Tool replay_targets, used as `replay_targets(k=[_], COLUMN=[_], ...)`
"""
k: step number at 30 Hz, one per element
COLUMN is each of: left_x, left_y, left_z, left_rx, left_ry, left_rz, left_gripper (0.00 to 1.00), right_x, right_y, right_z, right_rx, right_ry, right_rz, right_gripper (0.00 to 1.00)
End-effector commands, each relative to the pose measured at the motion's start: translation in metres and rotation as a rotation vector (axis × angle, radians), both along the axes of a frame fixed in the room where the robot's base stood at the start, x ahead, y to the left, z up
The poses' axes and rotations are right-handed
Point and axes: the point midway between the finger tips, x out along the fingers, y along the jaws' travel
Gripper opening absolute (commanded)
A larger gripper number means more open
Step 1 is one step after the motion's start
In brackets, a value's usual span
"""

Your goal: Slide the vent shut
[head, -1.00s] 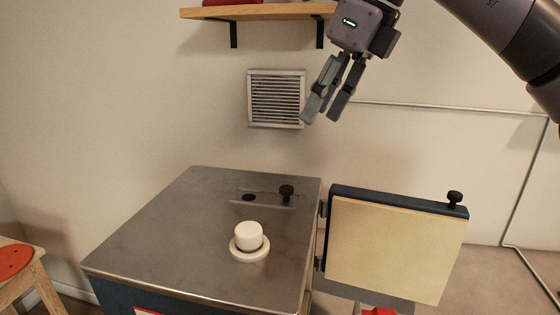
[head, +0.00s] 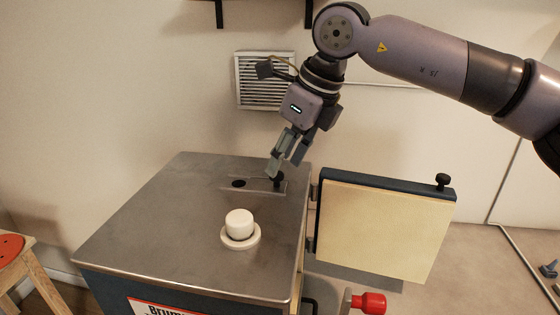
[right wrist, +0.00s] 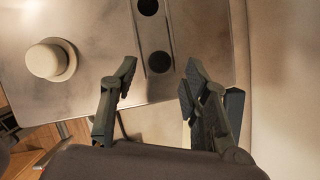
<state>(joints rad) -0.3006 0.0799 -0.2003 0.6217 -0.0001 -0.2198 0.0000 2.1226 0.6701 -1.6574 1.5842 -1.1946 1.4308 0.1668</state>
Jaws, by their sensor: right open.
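The vent on the steel kiln top is a flat metal plate (head: 255,187) with a dark round hole (head: 239,184) at its left and a black knob (head: 278,181) at its right. The hole is uncovered. My right gripper (head: 285,167) is open and empty, just above the knob, partly in front of it. In the right wrist view the knob (right wrist: 160,62) lies between the open fingertips, and the hole (right wrist: 148,7) is at the top edge. I cannot tell whether the fingers touch the knob. My left gripper is not in view.
A white round plug (head: 239,222) stands on the kiln top (head: 140,240), in front of the vent. The kiln door (head: 385,230) hangs open at the right, with a black knob (head: 442,181) on its top edge. A wall grille (head: 250,90) is behind. A stool (head: 30,270) stands at left.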

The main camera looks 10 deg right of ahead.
Motion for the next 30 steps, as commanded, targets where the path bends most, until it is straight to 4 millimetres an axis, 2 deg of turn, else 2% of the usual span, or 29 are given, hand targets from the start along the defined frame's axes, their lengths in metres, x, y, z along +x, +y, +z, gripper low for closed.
replay_targets(k=[6,16,30], left_x=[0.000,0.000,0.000], left_y=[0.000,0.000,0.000], left_z=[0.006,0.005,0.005], left_rx=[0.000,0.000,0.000], left_ry=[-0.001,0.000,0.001], left_rz=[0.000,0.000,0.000], left_gripper=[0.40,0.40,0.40], right_x=[0.006,0.007,0.007], right_y=[0.006,0.007,0.007], right_z=[-0.020,-0.024,-0.024], right_rx=[-0.001,0.000,-0.001], right_ry=[0.001,0.000,-0.001], right_rz=[0.000,0.000,0.000], right_gripper=[0.42,0.42,0.12])
